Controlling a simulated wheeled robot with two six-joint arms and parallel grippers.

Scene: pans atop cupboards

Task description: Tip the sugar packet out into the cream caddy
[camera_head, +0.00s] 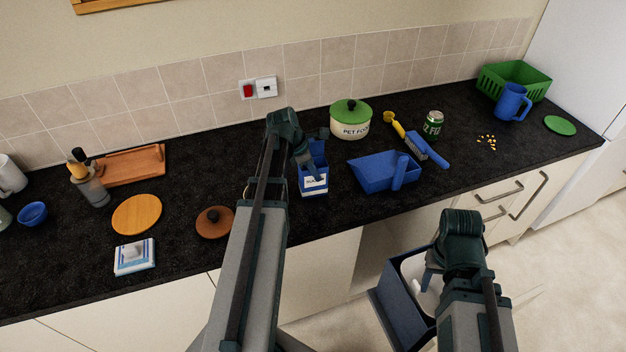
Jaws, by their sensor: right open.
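A blue, open-topped packet with a white label (315,183) stands upright near the middle of the counter; its print is too small to read. My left gripper (312,153) is at its top edge, and its fingers are too dark to tell whether they grip it. A white and blue packet (134,257) lies near the counter's front left. A cream pot marked PET FOOD (350,127) has its green lid on. No other cream caddy shows clearly; my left arm hides part of the counter. My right gripper (430,285) is open, low in front of the counter.
A terracotta lid with a dark knob (214,222) and an orange disc (137,214) lie left of my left arm. A blue bin (388,308) is below my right gripper.

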